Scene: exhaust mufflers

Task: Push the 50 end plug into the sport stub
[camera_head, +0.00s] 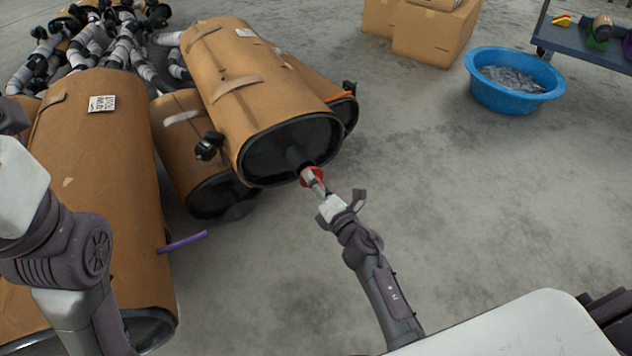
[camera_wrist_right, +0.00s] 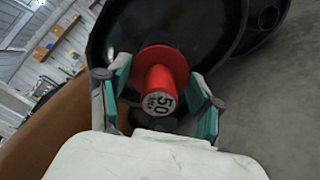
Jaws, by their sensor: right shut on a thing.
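The 50 end plug (camera_head: 312,174) is red with a round flange. In the right wrist view the plug (camera_wrist_right: 160,78) shows a pale "50" label facing the camera. My right gripper (camera_head: 322,188) is shut on it, one teal finger pad on each side. The sport stub (camera_head: 297,156) is a short black pipe on the dark end face of the upper brown muffler (camera_head: 250,85). The plug's flange is at the stub's mouth; how deep it sits is hidden. My left arm shows at the left edge, its gripper out of view.
More brown mufflers (camera_head: 100,190) lie around, one with a purple rod (camera_head: 183,242) sticking out. Grey pipes are piled at the back left. A blue tub (camera_head: 512,82), cardboard boxes (camera_head: 430,35) and a cart (camera_head: 590,45) stand at the back right. The middle floor is clear.

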